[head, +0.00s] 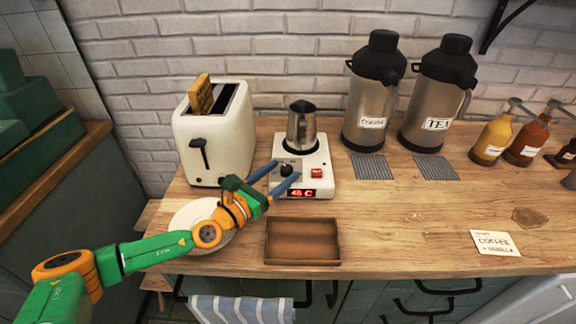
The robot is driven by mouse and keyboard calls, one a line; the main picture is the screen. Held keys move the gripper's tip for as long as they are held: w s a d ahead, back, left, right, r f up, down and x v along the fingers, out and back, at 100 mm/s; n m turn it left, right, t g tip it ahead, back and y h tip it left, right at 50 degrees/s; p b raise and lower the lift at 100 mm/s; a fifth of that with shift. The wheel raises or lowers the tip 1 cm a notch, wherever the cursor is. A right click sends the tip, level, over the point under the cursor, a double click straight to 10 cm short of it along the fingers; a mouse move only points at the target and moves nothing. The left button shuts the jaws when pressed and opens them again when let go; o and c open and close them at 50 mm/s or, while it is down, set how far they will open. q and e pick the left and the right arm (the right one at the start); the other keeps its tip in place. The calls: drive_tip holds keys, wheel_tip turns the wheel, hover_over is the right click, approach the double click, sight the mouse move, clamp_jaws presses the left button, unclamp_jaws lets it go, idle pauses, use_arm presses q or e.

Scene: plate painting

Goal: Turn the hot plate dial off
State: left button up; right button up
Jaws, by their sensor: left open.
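The white hot plate (322,159) stands on the wooden counter, with a metal pitcher (302,128) on its dark round burner. Its black dial (286,170) is on the front left of the top, and a red switch (316,173) is on the right. A lit red display (301,193) on the front reads about 45 C. My left gripper (287,168) comes in from the left with its two blue fingers apart. The fingers lie on either side of the dial; I cannot tell whether they touch it. My right gripper is not in view.
A white toaster (216,141) with bread stands left of the hot plate. A white plate (190,216) lies partly under my left arm. A wooden tray (302,242) sits in front. Two thermoses (373,100) stand at the back right.

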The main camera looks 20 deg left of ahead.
use_arm(q)
drive_tip(key=shift+x, duration=1.35)
drive_tip(key=shift+c, duration=0.2)
